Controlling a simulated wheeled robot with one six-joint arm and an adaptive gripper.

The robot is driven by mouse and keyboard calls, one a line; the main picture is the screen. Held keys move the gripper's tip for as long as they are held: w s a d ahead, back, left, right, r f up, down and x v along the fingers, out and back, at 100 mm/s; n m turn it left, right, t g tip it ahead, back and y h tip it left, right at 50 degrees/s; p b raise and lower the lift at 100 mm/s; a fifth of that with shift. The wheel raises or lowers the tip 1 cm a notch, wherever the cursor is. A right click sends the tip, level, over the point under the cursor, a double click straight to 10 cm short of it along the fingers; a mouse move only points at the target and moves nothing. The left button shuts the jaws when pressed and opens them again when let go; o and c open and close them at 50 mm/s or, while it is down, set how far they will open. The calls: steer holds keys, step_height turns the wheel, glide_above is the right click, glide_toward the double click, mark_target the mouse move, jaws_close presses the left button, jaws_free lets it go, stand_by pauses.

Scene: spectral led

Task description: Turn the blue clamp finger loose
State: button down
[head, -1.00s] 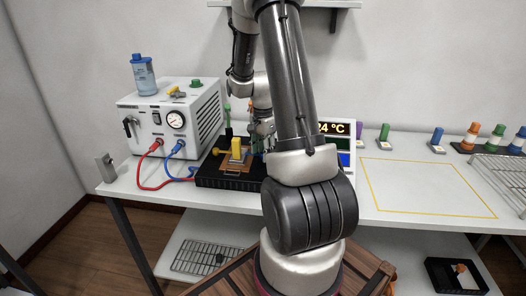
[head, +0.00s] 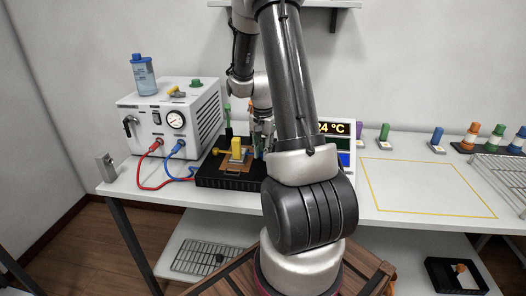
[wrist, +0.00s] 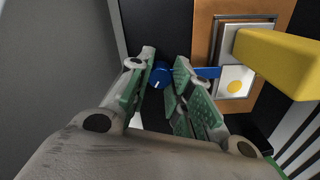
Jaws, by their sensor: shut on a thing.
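The blue clamp finger (wrist: 207,72) shows in the wrist view as a round blue knob with a white mark and a flat blue bar running right. The bar's tip reaches the edge of a white plate (wrist: 235,83) with a yellow disc. My gripper (wrist: 164,66) is shut on the blue knob, with a green-padded finger on either side. The right finger hides part of the bar. In the head view my gripper (head: 262,140) is over the right part of the black fixture (head: 225,182), mostly hidden by my arm.
A yellow clamp finger (wrist: 275,57) lies over the plate; it also shows in the head view (head: 236,149). Left stands a white unit (head: 175,120) with red and blue cables. A display (head: 338,130) stands right of the fixture. The yellow-outlined area (head: 425,187) is clear.

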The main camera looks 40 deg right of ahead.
steer(key=n, duration=0.5)
steer(key=shift+n, duration=0.3)
steer(key=n, duration=0.5)
steer(key=shift+n, duration=0.7)
steer(key=c, duration=1.3)
jaws_free()
steer(key=shift+o, duration=0.2)
steer(key=shift+r, duration=0.1)
step_height(320, 180, up, 12)
